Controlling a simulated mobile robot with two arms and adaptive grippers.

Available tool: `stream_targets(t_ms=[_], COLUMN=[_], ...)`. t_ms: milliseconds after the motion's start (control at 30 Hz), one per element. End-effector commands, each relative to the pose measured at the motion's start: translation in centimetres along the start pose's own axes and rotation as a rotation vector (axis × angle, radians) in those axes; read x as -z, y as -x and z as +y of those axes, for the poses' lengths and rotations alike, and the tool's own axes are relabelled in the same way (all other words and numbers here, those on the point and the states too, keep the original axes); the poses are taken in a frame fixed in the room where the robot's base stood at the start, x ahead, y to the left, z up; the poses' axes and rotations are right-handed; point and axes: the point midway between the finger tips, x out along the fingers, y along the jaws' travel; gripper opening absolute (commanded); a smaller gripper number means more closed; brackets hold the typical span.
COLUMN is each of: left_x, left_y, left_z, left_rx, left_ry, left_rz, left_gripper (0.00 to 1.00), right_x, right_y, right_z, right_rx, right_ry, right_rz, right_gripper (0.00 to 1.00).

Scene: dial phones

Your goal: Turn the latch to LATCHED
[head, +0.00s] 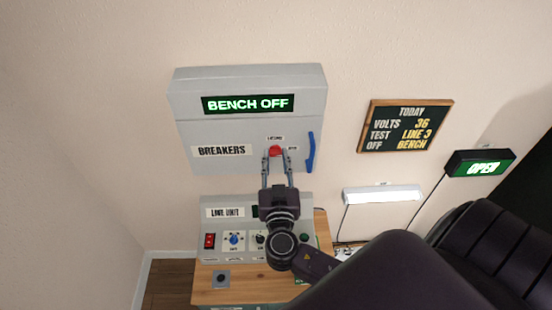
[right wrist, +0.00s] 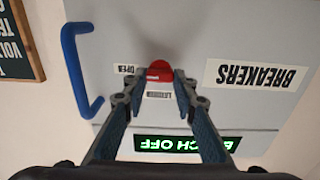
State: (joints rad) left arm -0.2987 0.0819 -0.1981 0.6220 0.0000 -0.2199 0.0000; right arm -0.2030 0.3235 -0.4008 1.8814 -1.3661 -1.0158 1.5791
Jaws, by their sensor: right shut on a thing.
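The red latch (head: 276,150) is on the front of the grey breaker box (head: 185,131). A small label sits just above it, and another, apparently OPEN, is to its right. My right gripper (head: 277,157) reaches up from below and is shut on the latch. In the right wrist view, which is upside down, the latch (right wrist: 159,71) sits between the fingertips of the gripper (right wrist: 159,80). The LATCHED label (right wrist: 160,95) lies between the fingers. Which way the latch points is hard to tell. My left gripper is not in view.
A blue handle (head: 311,152) stands out from the box right of the latch. The display (head: 248,104) reads BENCH OFF. Below is the line unit (head: 220,227) with switches and knobs on a wooden bench (head: 213,286). A dark notice board (head: 404,125) hangs to the right.

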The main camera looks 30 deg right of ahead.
Motion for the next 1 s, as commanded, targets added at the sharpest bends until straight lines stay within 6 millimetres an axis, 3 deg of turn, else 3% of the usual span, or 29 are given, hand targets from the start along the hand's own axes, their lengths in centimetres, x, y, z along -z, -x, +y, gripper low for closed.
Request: stream_targets(t_ms=[367, 1000], left_x=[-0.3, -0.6], left_y=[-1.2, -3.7], left_z=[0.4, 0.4], left_rx=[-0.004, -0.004], left_ry=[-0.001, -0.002], left_rz=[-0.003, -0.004], left_gripper=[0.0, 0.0], right_x=[-0.1, -0.1], right_y=[0.0, 0.0], right_z=[0.0, -0.2], right_rx=[0.0, -0.002], right_ry=[0.115, 0.693], right_rz=[0.002, 0.001], right_gripper=[0.02, 0.02])
